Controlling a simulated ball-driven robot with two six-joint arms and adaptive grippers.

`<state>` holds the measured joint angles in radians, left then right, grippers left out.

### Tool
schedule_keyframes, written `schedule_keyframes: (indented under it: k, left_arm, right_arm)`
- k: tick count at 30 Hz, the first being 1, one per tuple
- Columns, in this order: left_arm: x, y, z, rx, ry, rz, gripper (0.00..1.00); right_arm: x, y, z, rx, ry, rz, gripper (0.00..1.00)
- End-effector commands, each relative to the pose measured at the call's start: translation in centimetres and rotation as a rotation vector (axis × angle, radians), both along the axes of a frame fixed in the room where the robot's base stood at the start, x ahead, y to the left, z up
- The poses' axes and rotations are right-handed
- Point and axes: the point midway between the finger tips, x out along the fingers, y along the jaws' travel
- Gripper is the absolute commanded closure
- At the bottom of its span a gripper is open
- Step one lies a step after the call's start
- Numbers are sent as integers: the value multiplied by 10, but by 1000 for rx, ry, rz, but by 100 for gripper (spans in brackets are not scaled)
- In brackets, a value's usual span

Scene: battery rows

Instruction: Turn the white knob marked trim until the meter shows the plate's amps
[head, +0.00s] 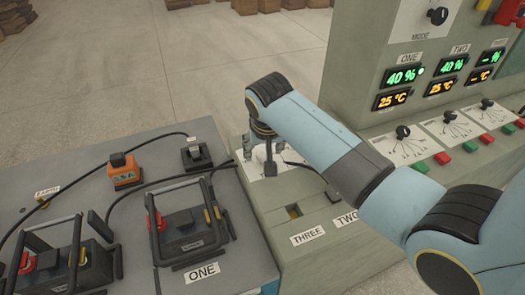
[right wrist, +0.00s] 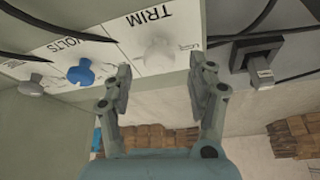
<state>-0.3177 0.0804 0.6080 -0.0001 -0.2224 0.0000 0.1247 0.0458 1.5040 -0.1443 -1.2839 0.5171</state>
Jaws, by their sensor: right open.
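My right gripper (head: 262,157) is open over the panel at the near end of the grey-green console. In the right wrist view its two fingertips (right wrist: 161,82) stand apart on either side of the knob's line, with no contact visible. An orange device (head: 124,175) with a small display, unreadable here, stands on the grey bench. Small plates on the batteries are too small to read. My left gripper is out of view.
A blue knob (right wrist: 80,72) marked VOLTS and a grey knob (right wrist: 31,84) share the panel with trim. A black plug-like part (right wrist: 258,62) is beside it. A framed battery (head: 187,225) stands by label ONE.

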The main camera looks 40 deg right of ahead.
Motion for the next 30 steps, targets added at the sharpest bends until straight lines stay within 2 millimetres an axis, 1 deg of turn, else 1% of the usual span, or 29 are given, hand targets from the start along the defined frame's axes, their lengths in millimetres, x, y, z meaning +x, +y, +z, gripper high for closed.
schedule_keyframes:
  k: [1,3,6,8,11,15,16,21,28,30]
  left_arm:
    - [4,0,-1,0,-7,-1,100]
    - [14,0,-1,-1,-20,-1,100]
    - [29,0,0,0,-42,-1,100]
    - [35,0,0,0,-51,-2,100]
    - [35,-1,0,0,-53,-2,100]
    - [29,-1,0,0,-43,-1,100]
    - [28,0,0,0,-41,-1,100]
    - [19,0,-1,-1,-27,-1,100]
    - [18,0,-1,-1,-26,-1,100]
    - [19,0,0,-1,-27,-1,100]
  right_arm:
    - [3,-2,-7,0,1,0,42]
    - [6,-3,-15,-1,1,1,42]
    - [8,-5,-22,-1,-1,1,42]
    - [9,-5,-24,0,-1,0,42]
    - [9,-5,-25,0,-1,0,42]
    - [9,-5,-24,0,-1,0,42]
    - [9,-5,-24,0,-1,0,44]
    - [9,-5,-24,-1,-1,1,66]
    - [9,-5,-24,-1,-1,1,96]
    - [9,-5,-24,-1,-1,4,96]
